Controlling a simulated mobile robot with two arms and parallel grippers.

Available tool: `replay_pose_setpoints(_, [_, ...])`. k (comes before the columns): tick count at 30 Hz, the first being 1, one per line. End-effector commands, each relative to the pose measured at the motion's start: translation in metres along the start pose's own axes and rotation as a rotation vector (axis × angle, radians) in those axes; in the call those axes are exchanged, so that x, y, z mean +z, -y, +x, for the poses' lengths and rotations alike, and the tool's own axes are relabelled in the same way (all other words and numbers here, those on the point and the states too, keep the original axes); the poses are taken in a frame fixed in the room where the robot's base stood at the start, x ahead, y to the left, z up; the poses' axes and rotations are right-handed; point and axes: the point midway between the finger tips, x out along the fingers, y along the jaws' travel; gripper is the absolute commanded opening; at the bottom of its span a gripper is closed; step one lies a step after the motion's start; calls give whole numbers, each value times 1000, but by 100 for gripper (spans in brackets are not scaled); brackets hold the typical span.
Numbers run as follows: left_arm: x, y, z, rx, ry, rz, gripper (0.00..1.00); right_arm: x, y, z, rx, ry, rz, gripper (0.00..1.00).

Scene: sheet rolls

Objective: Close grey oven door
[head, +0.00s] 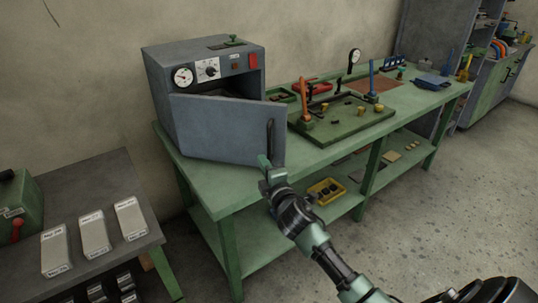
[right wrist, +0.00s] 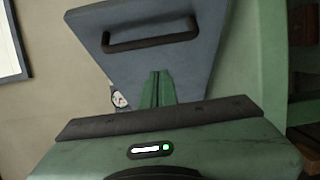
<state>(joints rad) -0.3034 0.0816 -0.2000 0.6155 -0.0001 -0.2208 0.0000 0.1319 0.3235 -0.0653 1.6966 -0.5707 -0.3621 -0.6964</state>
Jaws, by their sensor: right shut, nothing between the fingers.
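The grey oven (head: 205,95) stands on the left end of the green workbench. Its grey door (head: 215,130) is partly open and swung out toward me, with a dark gap into the cavity above it. The door's dark handle (head: 270,138) is near its right edge. My right gripper (head: 265,162) is shut and empty, by the lower right part of the door near the handle. In the right wrist view the shut green fingers (right wrist: 157,88) point at the door (right wrist: 170,55), below the handle (right wrist: 150,36); I cannot tell whether they touch it. My left gripper is not in view.
The green workbench (head: 225,195) holds a green tray (head: 345,125) with several tools right of the oven. A yellow bin (head: 326,188) is on its lower shelf. A dark table (head: 95,190) with white boxes stands at the left. The floor (head: 430,200) at the right is clear.

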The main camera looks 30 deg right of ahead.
Motion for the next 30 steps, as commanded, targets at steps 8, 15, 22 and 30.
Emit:
replay_pose_setpoints(8, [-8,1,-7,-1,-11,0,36,24,0,26,-1,0,1,0])
replay_pose_setpoints(15, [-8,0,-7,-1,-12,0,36,28,0,29,-1,-1,1,0])
replay_pose_setpoints(22, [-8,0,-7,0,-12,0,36,29,1,29,-1,-1,1,0])
replay_pose_setpoints(30, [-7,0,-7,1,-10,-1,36,46,0,36,-1,-34,-4,0])
